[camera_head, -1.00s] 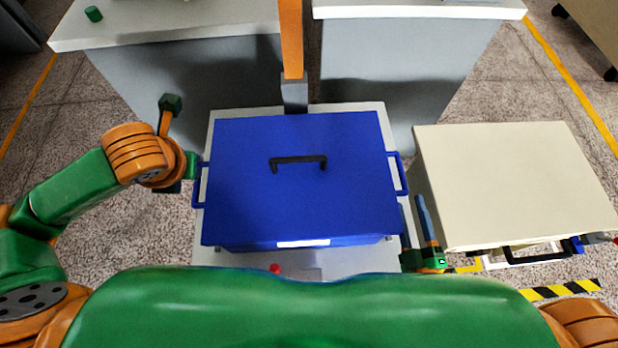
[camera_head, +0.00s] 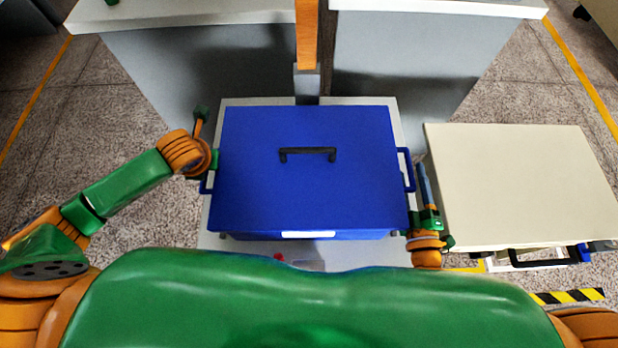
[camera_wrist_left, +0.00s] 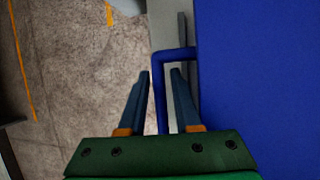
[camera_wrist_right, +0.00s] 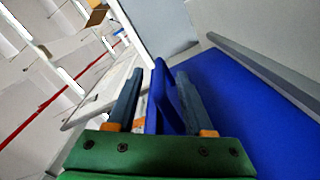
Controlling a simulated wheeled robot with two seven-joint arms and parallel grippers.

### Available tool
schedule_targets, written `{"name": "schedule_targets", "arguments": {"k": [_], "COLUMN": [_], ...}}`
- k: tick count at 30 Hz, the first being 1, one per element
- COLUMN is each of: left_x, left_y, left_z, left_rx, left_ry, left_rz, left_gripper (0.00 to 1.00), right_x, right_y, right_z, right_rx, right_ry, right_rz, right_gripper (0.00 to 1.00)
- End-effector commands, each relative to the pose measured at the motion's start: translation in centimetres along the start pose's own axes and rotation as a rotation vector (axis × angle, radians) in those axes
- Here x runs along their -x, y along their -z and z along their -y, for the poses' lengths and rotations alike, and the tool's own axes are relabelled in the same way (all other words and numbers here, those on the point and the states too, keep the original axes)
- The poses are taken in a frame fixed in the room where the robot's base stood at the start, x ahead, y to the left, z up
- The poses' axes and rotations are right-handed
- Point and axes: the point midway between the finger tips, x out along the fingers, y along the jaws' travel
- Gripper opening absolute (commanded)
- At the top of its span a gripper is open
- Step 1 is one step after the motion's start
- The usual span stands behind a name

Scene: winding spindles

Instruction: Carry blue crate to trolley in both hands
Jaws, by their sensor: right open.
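The blue crate (camera_head: 310,195) is closed by a lid with a black handle (camera_head: 307,154) and rests on a light grey surface (camera_head: 215,225). My left gripper (camera_wrist_left: 162,73) is open, with its fingers either side of the crate's left handle (camera_wrist_left: 159,105), and a gap shows between them and the bar. In the head view its fingers are hidden. My right gripper (camera_head: 424,185) is open beside the crate's right handle (camera_head: 409,170). In the right wrist view its fingers (camera_wrist_right: 160,73) stand either side of that blue handle (camera_wrist_right: 166,100).
A cream-topped unit (camera_head: 520,185) with a black front handle (camera_head: 545,257) stands close to the right; I cannot tell whether it is the trolley. Grey-sided benches (camera_head: 410,80) stand behind the crate, with an orange post (camera_head: 306,35) between them. Open floor (camera_head: 80,130) lies left.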

Motion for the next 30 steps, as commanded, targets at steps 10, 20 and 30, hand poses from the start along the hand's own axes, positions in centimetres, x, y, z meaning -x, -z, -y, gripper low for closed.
{"name": "schedule_targets", "arguments": {"k": [10,20,30], "left_x": [-0.04,-0.02,-0.01], "left_y": [0.00,-0.01,-0.03], "left_z": [-0.01,-0.05,-0.10], "left_rx": [0.000,0.001,0.001], "left_ry": [0.000,-0.002,-0.003], "left_rz": [0.000,0.000,0.000], "left_gripper": [0.05,0.00,0.00], "right_x": [-0.02,-0.03,-0.04], "right_y": [0.00,-0.01,-0.03], "right_z": [0.00,-0.06,-0.10], "right_rx": [-0.001,-0.001,-0.001], "right_ry": [0.000,-0.002,-0.003], "right_rz": [0.000,0.000,0.001], "right_gripper": [0.25,0.00,0.00]}}
